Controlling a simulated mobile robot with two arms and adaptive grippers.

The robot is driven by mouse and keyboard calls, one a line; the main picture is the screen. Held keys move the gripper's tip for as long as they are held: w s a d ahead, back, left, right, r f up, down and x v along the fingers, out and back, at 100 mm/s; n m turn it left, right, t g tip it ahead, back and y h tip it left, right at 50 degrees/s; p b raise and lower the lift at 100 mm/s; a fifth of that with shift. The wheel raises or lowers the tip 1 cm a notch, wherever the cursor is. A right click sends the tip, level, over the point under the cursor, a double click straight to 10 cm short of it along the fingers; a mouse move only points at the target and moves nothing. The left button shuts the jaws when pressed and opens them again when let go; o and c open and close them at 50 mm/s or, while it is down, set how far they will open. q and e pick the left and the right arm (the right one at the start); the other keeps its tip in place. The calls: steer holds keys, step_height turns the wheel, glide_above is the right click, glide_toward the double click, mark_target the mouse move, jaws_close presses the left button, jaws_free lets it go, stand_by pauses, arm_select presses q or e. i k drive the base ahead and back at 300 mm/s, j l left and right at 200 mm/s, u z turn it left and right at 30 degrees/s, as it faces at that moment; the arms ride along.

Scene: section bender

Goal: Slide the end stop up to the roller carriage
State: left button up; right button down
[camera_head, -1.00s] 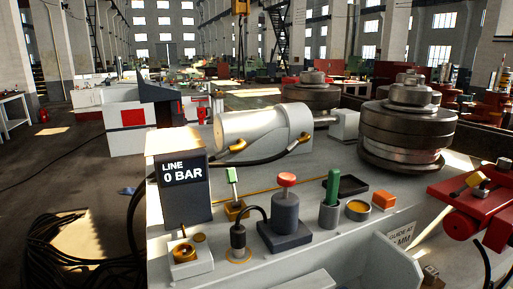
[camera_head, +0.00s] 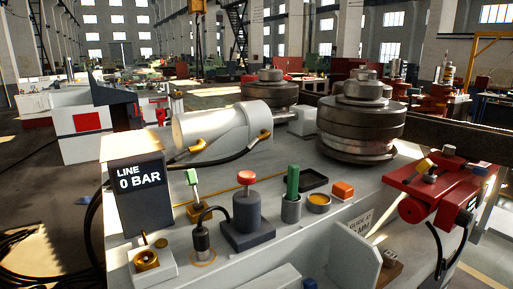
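A red carriage-like assembly (camera_head: 445,183) with a round red roller end (camera_head: 411,210) sits at the right end of the grey machine bed; it looks like the roller carriage. A yellow block (camera_head: 424,165) and a dark knob show on its top. A small brass block with a green upright handle (camera_head: 193,178) stands beside a thin brass rod (camera_head: 235,184) on the bed. It may be the end stop, but I cannot tell for certain. It stands well to the left of the red assembly. Neither of my grippers is in view.
Between them stand a red-topped dark valve (camera_head: 247,205), a green-handled cup (camera_head: 291,196), a yellow round dish (camera_head: 319,202) and an orange block (camera_head: 343,190). Large steel rollers (camera_head: 360,125) rise behind. A display (camera_head: 142,190) reads "LINE 0 BAR". Black hoses lie at left.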

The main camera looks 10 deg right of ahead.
mark_target(429, 176)
steer(key=z, duration=1.4)
